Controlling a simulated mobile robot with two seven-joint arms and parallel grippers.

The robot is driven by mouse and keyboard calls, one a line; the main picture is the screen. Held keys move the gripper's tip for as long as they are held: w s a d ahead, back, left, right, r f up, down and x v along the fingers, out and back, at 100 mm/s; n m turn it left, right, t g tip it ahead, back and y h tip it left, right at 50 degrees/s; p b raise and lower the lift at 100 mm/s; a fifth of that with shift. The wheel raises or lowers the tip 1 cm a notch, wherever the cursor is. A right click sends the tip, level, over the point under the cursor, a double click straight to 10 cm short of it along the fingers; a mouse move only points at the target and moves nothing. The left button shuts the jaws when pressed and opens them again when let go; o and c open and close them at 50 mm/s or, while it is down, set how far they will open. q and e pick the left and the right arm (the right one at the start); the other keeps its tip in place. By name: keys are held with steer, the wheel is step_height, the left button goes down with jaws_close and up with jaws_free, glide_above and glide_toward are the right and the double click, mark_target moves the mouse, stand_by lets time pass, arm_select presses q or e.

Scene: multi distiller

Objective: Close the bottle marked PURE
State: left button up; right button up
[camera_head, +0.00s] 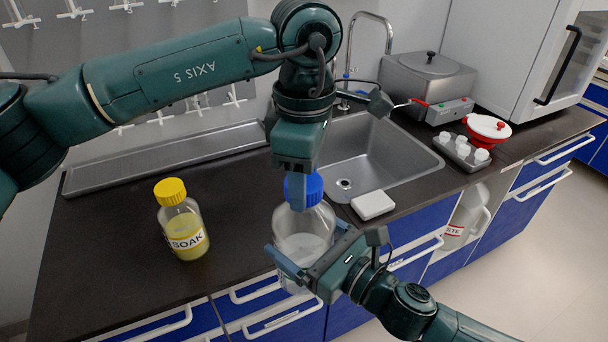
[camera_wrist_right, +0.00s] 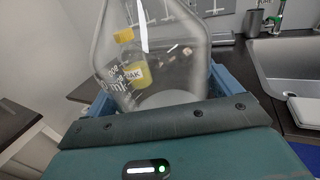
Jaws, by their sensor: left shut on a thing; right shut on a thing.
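A clear glass bottle (camera_head: 304,222) with a whitish content low inside stands upright near the counter's front edge. No PURE label is readable on it. My right gripper (camera_head: 314,252) is shut around the bottle's body; the glass (camera_wrist_right: 160,75) fills the middle of the right wrist view between the fingers. A blue cap (camera_head: 314,188) sits at the bottle's top. My left gripper (camera_head: 298,195) points down from above and is shut on the blue cap, partly hiding it. I cannot tell whether the cap is screwed tight.
A yellow-capped bottle marked SOAK (camera_head: 184,222) stands to the left on the dark counter (camera_head: 110,260). A sink (camera_head: 375,160) lies behind to the right, with a white block (camera_head: 372,205) before it. A grey bath (camera_head: 428,85) and small white-capped vials (camera_head: 462,150) stand farther right.

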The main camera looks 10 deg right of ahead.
arm_select(q)
steer(key=m, duration=0.6)
steer(key=shift+m, duration=0.3)
steer(key=m, duration=0.4)
steer(key=shift+w+m, duration=0.1)
steer(key=shift+m, duration=0.2)
steer(key=o, duration=1.2)
steer(key=shift+c, duration=0.2)
step_height(320, 180, up, 12)
